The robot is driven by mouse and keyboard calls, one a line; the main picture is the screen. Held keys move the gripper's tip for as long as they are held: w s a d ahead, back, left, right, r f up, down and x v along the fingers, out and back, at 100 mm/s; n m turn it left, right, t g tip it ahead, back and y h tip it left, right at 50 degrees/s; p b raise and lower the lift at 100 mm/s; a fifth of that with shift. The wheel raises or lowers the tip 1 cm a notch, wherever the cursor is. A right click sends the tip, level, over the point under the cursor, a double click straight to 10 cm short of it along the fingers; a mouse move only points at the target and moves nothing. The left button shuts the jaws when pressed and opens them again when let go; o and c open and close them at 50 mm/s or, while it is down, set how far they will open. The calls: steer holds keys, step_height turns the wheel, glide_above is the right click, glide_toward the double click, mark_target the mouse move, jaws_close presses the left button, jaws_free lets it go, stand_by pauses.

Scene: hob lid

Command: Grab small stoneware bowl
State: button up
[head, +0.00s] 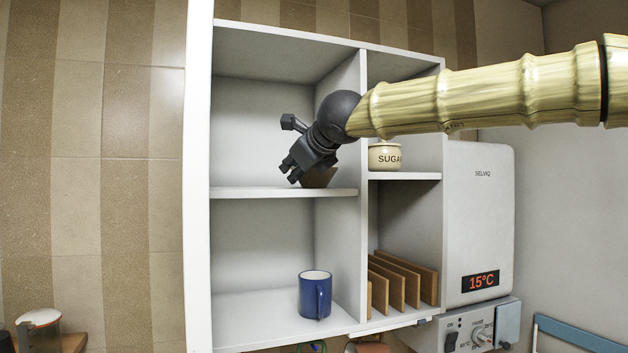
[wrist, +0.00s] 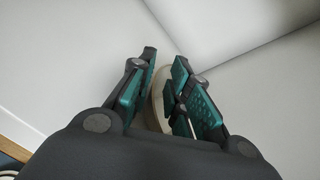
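The small stoneware bowl (head: 318,179) is brown and sits on the upper left shelf of the white cabinet, partly hidden behind my gripper (head: 294,170). My gripper points down and left into that compartment, with its fingers close to the bowl. In the wrist view, a strip of the beige and brown bowl (wrist: 155,108) shows in the gap between the teal-padded fingers of my gripper (wrist: 164,68). The fingers are apart, and I see no clear firm contact on both sides. Most of the bowl is hidden by the fingers and palm.
The white shelf (head: 260,191) lies under the bowl, and the divider (head: 363,230) stands to its right. A sugar pot (head: 384,157) is in the right compartment. A blue mug (head: 315,295) and upright wooden boards (head: 405,280) are below. The upper compartment's left side is free.

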jaws_close()
steer(key=shift+s+r, duration=0.1)
